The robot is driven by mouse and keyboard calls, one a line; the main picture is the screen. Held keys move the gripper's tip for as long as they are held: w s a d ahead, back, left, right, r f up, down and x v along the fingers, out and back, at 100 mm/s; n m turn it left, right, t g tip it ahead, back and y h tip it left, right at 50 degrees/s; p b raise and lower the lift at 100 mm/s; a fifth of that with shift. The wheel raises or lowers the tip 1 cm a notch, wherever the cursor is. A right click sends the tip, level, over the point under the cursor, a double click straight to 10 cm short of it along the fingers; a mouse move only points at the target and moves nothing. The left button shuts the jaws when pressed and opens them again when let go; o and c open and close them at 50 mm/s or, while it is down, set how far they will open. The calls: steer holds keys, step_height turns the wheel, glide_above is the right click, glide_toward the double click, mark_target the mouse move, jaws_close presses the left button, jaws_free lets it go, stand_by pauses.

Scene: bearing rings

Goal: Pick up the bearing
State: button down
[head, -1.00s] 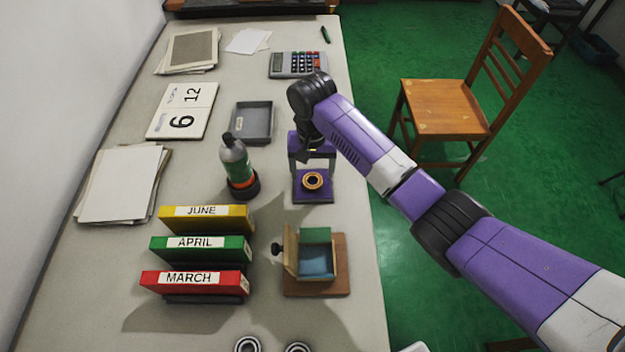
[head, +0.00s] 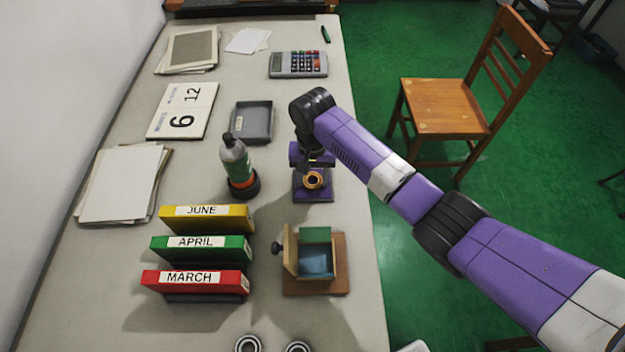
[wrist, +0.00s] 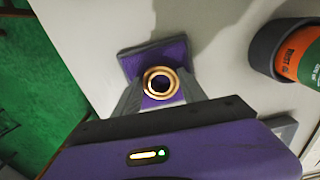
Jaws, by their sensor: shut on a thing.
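The bearing (head: 313,179) is a small copper-coloured ring over a purple square base (head: 313,197) on the table. In the wrist view the bearing (wrist: 160,82) sits between the two grey fingers, with the purple base (wrist: 143,57) under and behind it. My gripper (wrist: 160,88) points down at it and is shut on the bearing, one finger on each side. In the head view my gripper (head: 313,170) partly covers the base. Whether the bearing still touches the base I cannot tell.
A bottle in a dark ring holder (head: 237,165) stands close on the left. A wooden box with a knob (head: 316,262) is nearer the front, with labelled binders (head: 195,250) left of it. A grey tray (head: 252,122) lies behind. Two metal rings (head: 248,344) show at the bottom edge.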

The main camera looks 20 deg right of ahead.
step_height(320, 180, up, 20)
steer(key=p, duration=0.4)
steer(key=n, duration=0.4)
glide_above(317, 182)
step_height(317, 182, down, 7)
steer(key=shift+n, duration=0.5)
steer(key=s+f, duration=0.1)
steer(key=f, duration=0.1)
steer(key=s+f+b, duration=0.1)
steer(key=f, duration=0.1)
steer(key=s+f, duration=0.1)
steer(key=f, duration=0.1)
steer(key=shift+s+a+f+b, duration=0.35)
steer(key=shift+s+a, duration=0.05)
steer(key=shift+s+a+f, duration=0.15)
steer(key=shift+s+f, duration=0.1)
